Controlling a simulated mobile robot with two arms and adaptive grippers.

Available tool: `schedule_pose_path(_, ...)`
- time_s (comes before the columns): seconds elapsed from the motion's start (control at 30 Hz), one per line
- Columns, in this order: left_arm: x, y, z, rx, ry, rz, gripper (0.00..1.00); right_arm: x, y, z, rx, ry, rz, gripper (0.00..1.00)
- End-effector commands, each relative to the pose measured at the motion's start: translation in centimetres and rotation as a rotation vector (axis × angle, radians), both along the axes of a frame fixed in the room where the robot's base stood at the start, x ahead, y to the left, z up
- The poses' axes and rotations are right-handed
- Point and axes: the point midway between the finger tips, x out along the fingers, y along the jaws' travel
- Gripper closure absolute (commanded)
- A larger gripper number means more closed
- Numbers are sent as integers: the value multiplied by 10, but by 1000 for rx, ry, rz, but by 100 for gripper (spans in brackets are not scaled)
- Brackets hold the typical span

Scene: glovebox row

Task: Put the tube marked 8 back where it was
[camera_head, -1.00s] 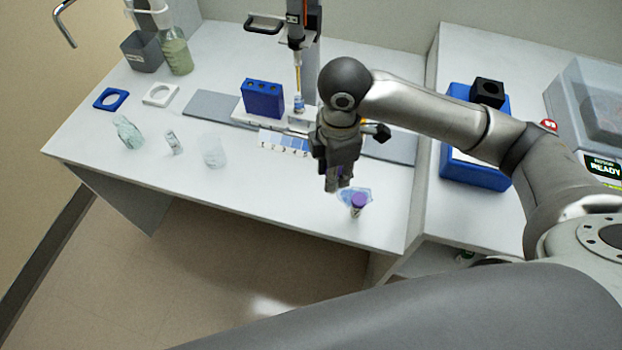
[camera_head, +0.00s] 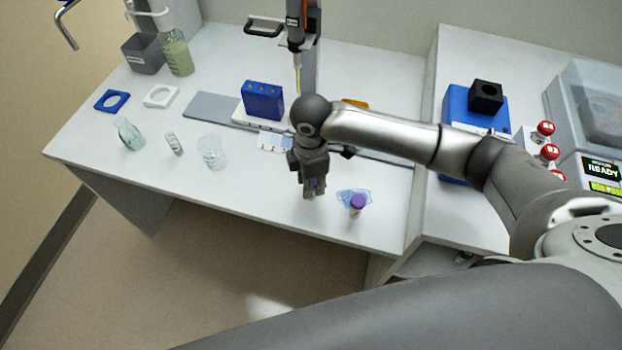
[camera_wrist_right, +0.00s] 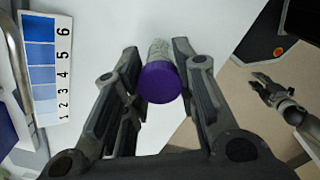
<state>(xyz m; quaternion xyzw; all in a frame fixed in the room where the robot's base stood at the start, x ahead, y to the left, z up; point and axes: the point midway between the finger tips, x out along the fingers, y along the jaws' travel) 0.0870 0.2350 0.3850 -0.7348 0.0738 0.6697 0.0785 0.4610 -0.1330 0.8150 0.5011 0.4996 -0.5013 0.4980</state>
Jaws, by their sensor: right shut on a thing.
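My right gripper (camera_head: 314,190) is above the front part of the bench, shut on a tube with a purple cap (camera_wrist_right: 161,82). In the right wrist view the pale body (camera_wrist_right: 159,49) shows beyond the cap, between the fingers. I cannot read a number on it. My left gripper (camera_wrist_right: 267,94) shows at the right of the wrist view, apparently open and empty.
A pipette (camera_head: 295,35) hangs on a stand behind my right arm. A numbered blue colour card (camera_head: 272,141) lies by the rack. Clear glassware, including a beaker (camera_head: 211,153), stands to the left. A blue box (camera_head: 462,105) stands at right. The front edge is close to my right gripper.

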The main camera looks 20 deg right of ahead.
Motion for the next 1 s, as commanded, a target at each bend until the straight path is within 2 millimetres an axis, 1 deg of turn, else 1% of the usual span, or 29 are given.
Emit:
schedule_pose_path(0.13,0,-1,1,-1,0,0,68,0,0,-2,0,1,0,95)
schedule_pose_path(0.17,0,-1,1,-1,0,0,68,0,0,-3,1,0,0,72)
schedule_pose_path(0.3,0,-1,0,-1,0,0,68,0,0,-2,1,0,0,54)
schedule_pose_path(0.33,0,-1,0,-1,0,0,68,0,0,-2,1,0,0,51)
schedule_pose_path(0.6,0,-1,0,-1,0,0,68,0,0,-2,0,0,0,51)
schedule_pose_path(0.7,0,-1,-1,-1,0,0,68,1,0,2,0,-2,-1,51)
schedule_pose_path(0.77,0,-1,-1,-1,0,0,68,1,0,9,2,-4,-1,51)
schedule_pose_path(0.87,0,-1,-1,-1,0,0,68,1,0,25,3,-5,0,51)
schedule_pose_path(1.0,-1,-1,-3,-1,0,1,68,2,0,56,3,-6,0,51)
